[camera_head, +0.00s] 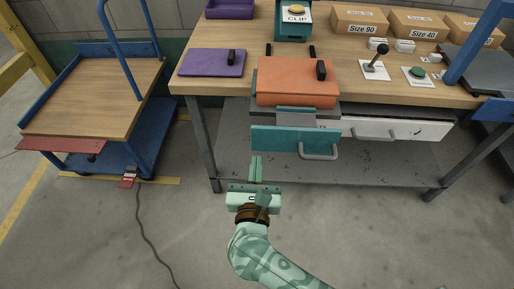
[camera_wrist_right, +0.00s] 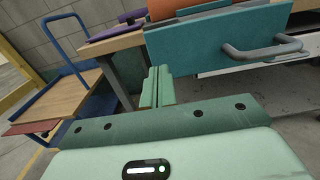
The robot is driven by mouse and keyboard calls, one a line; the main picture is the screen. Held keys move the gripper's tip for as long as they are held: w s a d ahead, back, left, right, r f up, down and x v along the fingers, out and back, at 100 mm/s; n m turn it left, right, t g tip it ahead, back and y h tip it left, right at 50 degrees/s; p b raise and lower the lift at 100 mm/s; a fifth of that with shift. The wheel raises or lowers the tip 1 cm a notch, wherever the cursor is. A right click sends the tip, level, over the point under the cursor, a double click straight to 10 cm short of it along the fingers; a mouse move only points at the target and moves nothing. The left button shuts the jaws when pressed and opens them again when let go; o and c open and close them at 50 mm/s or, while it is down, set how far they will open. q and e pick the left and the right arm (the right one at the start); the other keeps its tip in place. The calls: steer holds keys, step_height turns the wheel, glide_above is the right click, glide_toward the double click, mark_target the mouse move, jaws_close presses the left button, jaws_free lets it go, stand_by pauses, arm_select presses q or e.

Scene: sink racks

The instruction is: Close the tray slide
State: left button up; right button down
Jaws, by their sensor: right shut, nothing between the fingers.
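A teal drawer front (camera_head: 285,142) with a grey bar handle (camera_head: 318,151) sticks out below the workbench edge; the tray slide looks pulled out. An orange block-like cover (camera_head: 297,82) sits on the bench just above it. My right gripper (camera_head: 256,158) is shut and empty, in front of the teal front near its left end, with the handle to its right. I cannot tell whether the fingers touch the front. My left gripper is not seen.
A white drawer (camera_head: 395,130) sits to the right under the bench (camera_head: 220,85). A blue cart (camera_head: 95,95) stands at the left. A lever (camera_head: 376,62), a green button (camera_head: 417,72) and labelled boxes (camera_head: 360,20) are on the bench.

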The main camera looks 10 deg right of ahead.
mark_target(258, 139)
steer(key=b+x, duration=0.1)
steer(key=x, duration=0.3)
steer(key=shift+w+f, duration=0.15)
steer(key=shift+w, duration=0.05)
steer(key=shift+w+d, duration=0.2)
steer(key=shift+w, duration=0.25)
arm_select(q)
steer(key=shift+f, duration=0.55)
arm_select(e)
steer(key=shift+w, duration=0.1)
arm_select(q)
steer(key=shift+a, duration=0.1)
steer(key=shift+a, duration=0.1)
